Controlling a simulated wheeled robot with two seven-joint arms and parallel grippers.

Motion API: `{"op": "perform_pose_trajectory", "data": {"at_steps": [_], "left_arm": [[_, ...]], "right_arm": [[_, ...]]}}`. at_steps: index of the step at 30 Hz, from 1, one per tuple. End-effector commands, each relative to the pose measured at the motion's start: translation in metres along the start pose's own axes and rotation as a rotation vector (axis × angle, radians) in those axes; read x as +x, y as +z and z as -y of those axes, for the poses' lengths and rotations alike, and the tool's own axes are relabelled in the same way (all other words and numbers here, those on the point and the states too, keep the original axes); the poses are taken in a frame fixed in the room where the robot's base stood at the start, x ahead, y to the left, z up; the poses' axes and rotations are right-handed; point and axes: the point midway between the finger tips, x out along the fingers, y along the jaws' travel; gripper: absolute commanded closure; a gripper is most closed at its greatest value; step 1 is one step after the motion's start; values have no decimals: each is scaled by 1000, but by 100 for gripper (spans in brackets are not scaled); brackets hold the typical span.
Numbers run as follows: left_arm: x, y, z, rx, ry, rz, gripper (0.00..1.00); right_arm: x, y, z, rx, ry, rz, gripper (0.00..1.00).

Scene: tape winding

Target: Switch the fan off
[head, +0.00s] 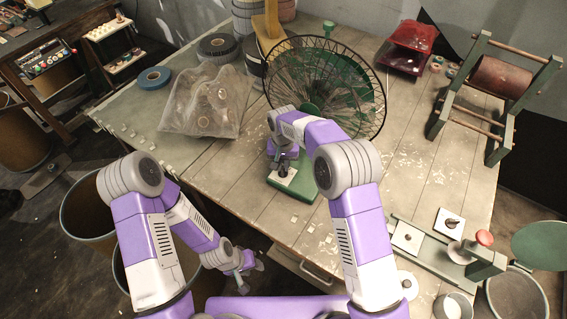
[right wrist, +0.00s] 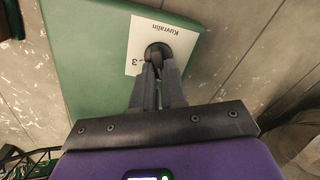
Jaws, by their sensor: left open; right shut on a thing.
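The fan (head: 345,85) stands on the table with a round dark wire cage and a green base (head: 304,187). In the right wrist view the green base (right wrist: 85,60) carries a white label (right wrist: 180,32) with printing and a dark round knob (right wrist: 158,50). My right gripper (head: 283,171) reaches down to the base in front of the cage. In the right wrist view its fingers (right wrist: 157,72) are shut on the knob, partly hiding it and the label. My left gripper (head: 248,266) is open and empty, low beside the table's front edge.
A clear plastic bag (head: 205,105) and a blue tape roll (head: 153,80) lie left of the fan. A winding frame (head: 495,80) stands at the right, and a red-knobbed fixture (head: 450,245) at front right. Bins (head: 88,212) stand left of the table.

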Motion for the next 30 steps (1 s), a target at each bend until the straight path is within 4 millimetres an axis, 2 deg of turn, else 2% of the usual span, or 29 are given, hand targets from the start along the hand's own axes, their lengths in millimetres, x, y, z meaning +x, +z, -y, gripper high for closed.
{"op": "perform_pose_trajectory", "data": {"at_steps": [18,30], "left_arm": [[-17,1,-6,0,0,0,57],[-20,1,-8,0,0,0,57]], "right_arm": [[-1,1,4,-461,-1,-1,100],[-1,1,6,-613,-1,-2,100]]}}
